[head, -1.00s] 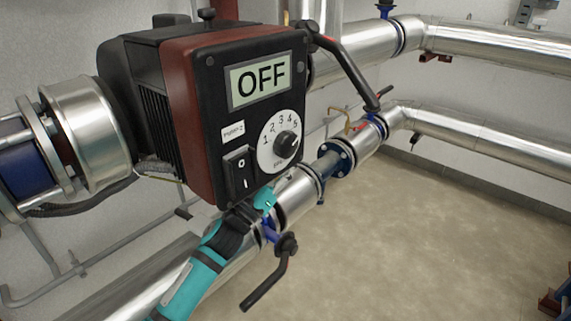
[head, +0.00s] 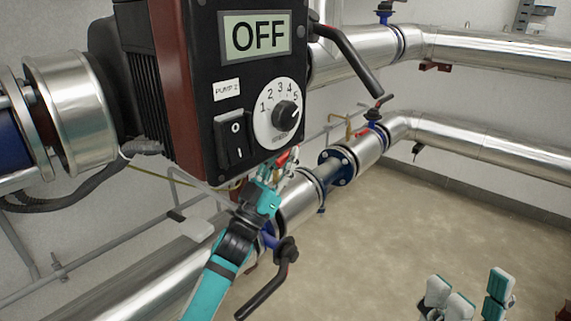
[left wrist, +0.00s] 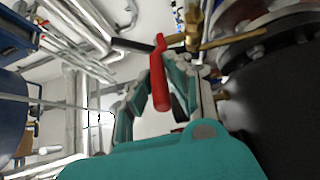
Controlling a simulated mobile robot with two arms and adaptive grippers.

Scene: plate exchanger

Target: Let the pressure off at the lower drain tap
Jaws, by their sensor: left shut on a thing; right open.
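A brass tap (left wrist: 193,30) with a red lever (left wrist: 160,75) shows close up in the left wrist view. My left gripper (left wrist: 160,95) has its fingers around the red lever and is shut on it. In the head view my left gripper (head: 272,180) reaches up from below to a small patch of red (head: 287,157) just under the pump box. The tap's body is mostly hidden there. I cannot tell the lever's exact angle. My right gripper (head: 468,288) is open and empty at the lower right, over the floor.
The pump box (head: 225,90), its display reading OFF, hangs close above my left gripper. A black-handled blue valve (head: 285,250) is just beside it. Metal pipes (head: 480,140) run along the wall. The floor (head: 400,220) at right is clear.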

